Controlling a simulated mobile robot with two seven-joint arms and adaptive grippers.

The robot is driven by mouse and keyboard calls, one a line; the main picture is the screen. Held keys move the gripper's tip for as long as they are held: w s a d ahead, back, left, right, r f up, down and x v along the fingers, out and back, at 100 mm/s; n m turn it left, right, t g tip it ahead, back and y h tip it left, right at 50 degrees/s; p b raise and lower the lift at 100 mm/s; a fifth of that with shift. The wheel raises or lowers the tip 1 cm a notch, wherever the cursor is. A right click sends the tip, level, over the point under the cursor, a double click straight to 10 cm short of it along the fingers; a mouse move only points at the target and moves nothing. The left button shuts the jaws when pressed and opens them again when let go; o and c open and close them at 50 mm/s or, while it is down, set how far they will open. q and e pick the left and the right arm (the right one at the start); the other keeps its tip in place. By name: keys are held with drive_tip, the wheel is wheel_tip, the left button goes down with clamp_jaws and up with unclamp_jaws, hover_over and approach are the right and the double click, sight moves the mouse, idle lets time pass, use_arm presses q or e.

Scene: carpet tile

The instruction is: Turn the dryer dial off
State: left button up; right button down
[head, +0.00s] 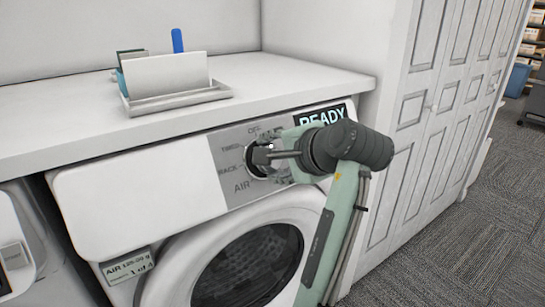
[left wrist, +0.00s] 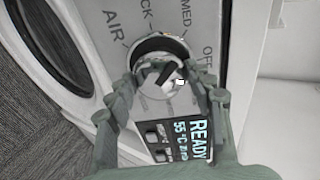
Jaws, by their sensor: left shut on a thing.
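The dryer dial (head: 256,161) is a round dark-rimmed knob on the grey panel of the white dryer (head: 140,185). In the left wrist view the dial (left wrist: 158,88) sits between my fingertips, with AIR, a label ending in CK, one ending in MED and OFF printed around it. My left gripper (head: 270,155) reaches in from the right of the head view and is shut on the dial; it also shows in the left wrist view (left wrist: 165,78). The fingers hide part of the dial, and I cannot tell which label it points to. My right gripper is not in view.
The lit display (head: 321,117) beside the dial reads READY. The dryer's round door (head: 250,268) is below the panel. A white counter (head: 60,122) overhangs the machine, carrying a tray (head: 180,101) with upright items. Panelled white doors (head: 420,100) stand right; carpet there is clear.

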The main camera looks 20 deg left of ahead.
use_arm(q)
drive_tip(key=m, duration=0.8)
drive_tip(key=shift+g, duration=0.4)
drive_tip(key=shift+m, duration=0.4)
drive_tip(key=o, duration=1.2)
drive_tip(key=shift+d, duration=0.1)
drive_tip(key=shift+c, duration=0.2)
wheel_tip(320, 180, up, 10)
